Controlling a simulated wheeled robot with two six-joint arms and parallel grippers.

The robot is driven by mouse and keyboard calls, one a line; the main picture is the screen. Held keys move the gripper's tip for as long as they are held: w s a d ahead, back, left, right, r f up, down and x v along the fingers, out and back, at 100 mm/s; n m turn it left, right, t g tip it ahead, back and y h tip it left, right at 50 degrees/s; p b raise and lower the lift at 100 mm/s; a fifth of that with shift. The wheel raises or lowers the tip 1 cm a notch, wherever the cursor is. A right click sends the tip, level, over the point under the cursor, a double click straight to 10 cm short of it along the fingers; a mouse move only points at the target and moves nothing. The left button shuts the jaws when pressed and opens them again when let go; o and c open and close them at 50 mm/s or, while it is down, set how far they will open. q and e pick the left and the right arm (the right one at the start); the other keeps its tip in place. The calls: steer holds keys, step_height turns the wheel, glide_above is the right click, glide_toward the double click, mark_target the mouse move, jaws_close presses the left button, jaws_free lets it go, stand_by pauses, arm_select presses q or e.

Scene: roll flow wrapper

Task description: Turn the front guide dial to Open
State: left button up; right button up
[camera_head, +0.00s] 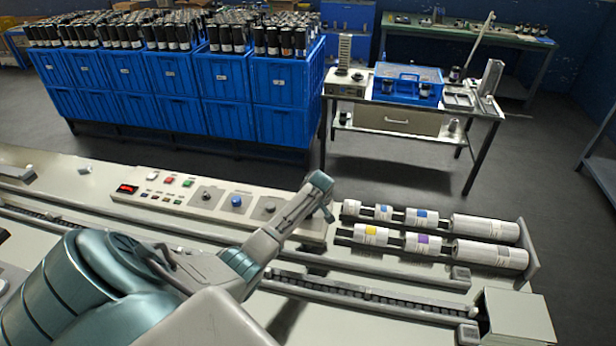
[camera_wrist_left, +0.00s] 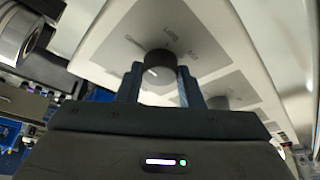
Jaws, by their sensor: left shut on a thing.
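In the left wrist view, a dark round dial (camera_wrist_left: 159,66) stands on a light panel (camera_wrist_left: 110,42) with grey label patches around it. My left gripper (camera_wrist_left: 160,78) is shut on this dial, one finger on each side. The dial's pointer is hard to make out. A second dark knob (camera_wrist_left: 218,102) sits further right, partly behind the right finger. In the head view, my left arm reaches over the right end of the long control panel (camera_head: 150,205), and its fingers are hidden there. My right gripper is not in view.
The panel also carries coloured buttons (camera_head: 187,183), a red display (camera_head: 127,188) and a blue knob (camera_head: 237,201). Several labelled rolls (camera_head: 485,228) lie on spindles to the right. Conveyor rails (camera_head: 370,293) run in front. Blue crates (camera_head: 180,95) stand behind.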

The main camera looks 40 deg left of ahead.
arm_select(q)
steer(key=shift+w+r+n, duration=0.1)
steer(key=shift+n, duration=0.5)
steer(key=o, duration=1)
steer(key=shift+c, duration=0.2)
steer(key=b+v, duration=0.2)
steer(key=v, duration=0.8)
steer(key=shift+d+r+b, duration=0.2)
steer(key=shift+r+b, duration=0.1)
steer(key=shift+b, duration=0.05)
steer(key=shift+w, duration=0.1)
